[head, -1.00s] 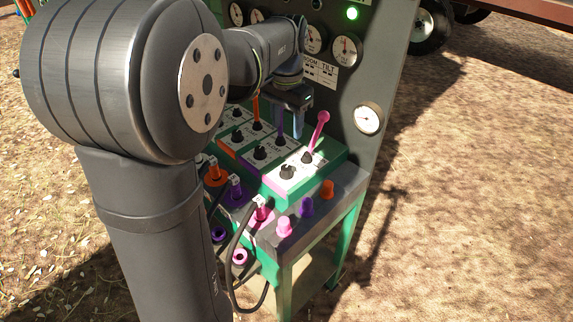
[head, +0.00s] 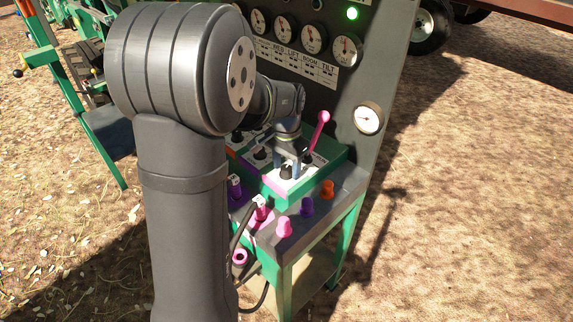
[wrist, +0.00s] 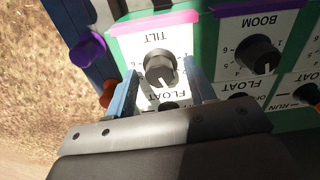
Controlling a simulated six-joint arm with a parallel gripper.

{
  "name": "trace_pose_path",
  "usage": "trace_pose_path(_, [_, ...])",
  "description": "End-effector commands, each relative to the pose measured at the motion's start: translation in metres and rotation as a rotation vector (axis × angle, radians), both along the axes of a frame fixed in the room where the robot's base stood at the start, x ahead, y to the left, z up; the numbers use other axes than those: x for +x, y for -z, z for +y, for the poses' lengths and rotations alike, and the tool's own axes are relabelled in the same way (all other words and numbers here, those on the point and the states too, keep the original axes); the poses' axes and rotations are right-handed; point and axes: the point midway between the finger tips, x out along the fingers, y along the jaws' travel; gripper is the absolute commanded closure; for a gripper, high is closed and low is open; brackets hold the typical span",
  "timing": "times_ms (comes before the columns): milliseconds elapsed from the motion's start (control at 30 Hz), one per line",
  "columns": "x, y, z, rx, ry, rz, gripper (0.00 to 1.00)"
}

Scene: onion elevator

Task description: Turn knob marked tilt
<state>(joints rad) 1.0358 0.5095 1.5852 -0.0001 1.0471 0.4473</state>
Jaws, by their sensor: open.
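The black knob (wrist: 160,70) marked TILT sits on a white panel with a pink strip in the wrist view, its pale pointer line towards the FLOAT label. The same knob (head: 286,172) shows just under my gripper in the head view. My open gripper (wrist: 160,74) has one finger on each side of the knob, with a visible gap at the right; contact on the left is unclear. A second knob beside the FLOAT label is mostly hidden by my gripper.
A pink lever (head: 319,130) stands close to the right of my gripper. The BOOM knob (wrist: 258,55) is on the neighbouring panel. Purple (head: 307,206) and orange (head: 327,189) caps line the bench edge. A gauge board (head: 300,50) rises behind.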

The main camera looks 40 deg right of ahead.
Motion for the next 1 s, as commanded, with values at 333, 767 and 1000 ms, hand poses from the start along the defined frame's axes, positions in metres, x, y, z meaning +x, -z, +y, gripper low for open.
trace_pose_path(333, [0.0000,-0.0004,-0.0001,0.000,0.000,0.000,0.95])
trace_pose_path(767, [0.0001,-0.0007,-0.0002,0.000,-0.089,0.000,0.95])
trace_pose_path(1000, [0.0003,-0.0008,-0.0003,-0.001,-0.270,0.000,0.95])
